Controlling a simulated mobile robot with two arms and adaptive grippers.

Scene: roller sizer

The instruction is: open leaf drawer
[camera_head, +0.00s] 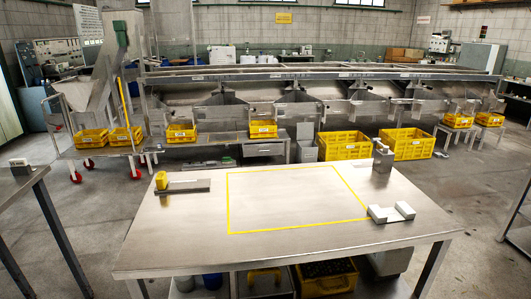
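No drawer is clearly marked as the leaf drawer. A grey metal drawer-like box (264,150) sits low under the sizer's middle, below a yellow crate; its front looks closed, but it is small and far off. The long metal roller sizer (320,85) stretches across the room behind the steel table. Neither of my grippers is in view.
A steel table (190,235) with a yellow outlined square stands in front, between me and the sizer. Small items lie near its edges. Large yellow crates (345,146) stand on the floor beyond it. A wheeled cart (100,150) stands at left. Floor is open at right.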

